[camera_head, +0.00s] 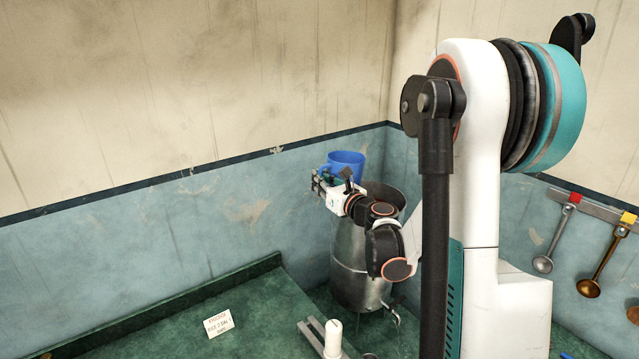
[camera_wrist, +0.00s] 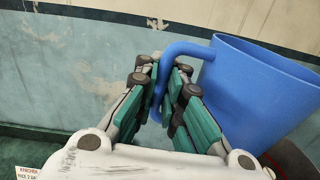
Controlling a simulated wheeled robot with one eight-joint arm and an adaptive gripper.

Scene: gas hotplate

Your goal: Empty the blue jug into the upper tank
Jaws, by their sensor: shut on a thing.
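The blue jug (camera_head: 346,160) is held up near the wall corner, beside and a little above the rim of a tall metal tank (camera_head: 362,262). My gripper (camera_head: 324,184) is shut on the jug's handle. In the wrist view the jug (camera_wrist: 262,88) is large at the right, its handle between the green-padded fingers of my gripper (camera_wrist: 168,92). The jug looks close to upright, its open rim at the top. Its contents are hidden. The tank's open top is partly hidden by my arm.
A green counter (camera_head: 165,325) carries a small white card (camera_head: 218,323) with print. A white cylinder (camera_head: 333,338) stands near the front by a metal bracket. Spoons or ladles (camera_head: 590,288) hang from a rail on the right wall. The walls close in behind the tank.

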